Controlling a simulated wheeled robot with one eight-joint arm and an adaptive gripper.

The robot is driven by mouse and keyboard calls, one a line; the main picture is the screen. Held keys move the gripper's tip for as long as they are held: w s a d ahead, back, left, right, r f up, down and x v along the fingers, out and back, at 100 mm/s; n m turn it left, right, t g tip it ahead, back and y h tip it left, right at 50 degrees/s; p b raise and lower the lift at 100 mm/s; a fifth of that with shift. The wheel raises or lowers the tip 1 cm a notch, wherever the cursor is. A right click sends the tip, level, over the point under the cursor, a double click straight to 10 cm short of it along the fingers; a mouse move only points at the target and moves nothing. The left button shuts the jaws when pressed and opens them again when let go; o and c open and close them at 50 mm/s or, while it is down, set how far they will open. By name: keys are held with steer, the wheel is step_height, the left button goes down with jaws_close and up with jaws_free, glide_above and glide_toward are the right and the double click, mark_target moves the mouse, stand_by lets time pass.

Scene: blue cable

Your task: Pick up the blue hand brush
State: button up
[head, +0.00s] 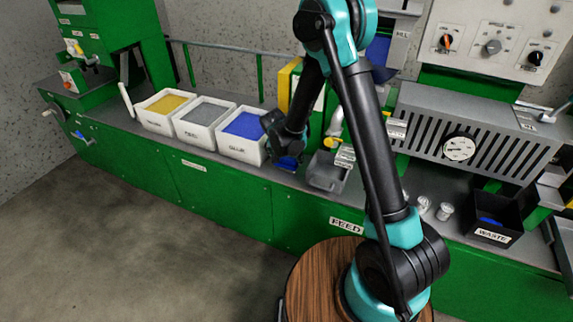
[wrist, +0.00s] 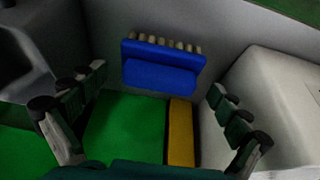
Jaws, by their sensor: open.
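The blue hand brush (wrist: 162,68) is in the wrist view, lying on the grey counter with its pale bristles toward the top of the picture. A small blue part of it (head: 288,162) shows in the head view beside the bin of blue granules; my gripper hides much of it. My gripper (wrist: 155,88) is open and empty, with one finger to the left of the brush and one to the right. In the head view my gripper (head: 282,142) is low over the counter at the brush. I cannot tell whether any finger touches it.
The white bin of blue granules (head: 236,149) stands close left of my gripper, and a grey scoop-like container (head: 326,174) close right. In the wrist view a pale bin wall (wrist: 270,100) is near the right finger. A black waste bin (head: 491,232) stands far right.

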mark_target(287, 157)
steer(key=shift+x, duration=0.9)
steer(key=c, duration=1.1)
steer(key=shift+o, duration=0.2)
steer(key=shift+r, duration=0.1)
step_height(287, 157, up, 20)
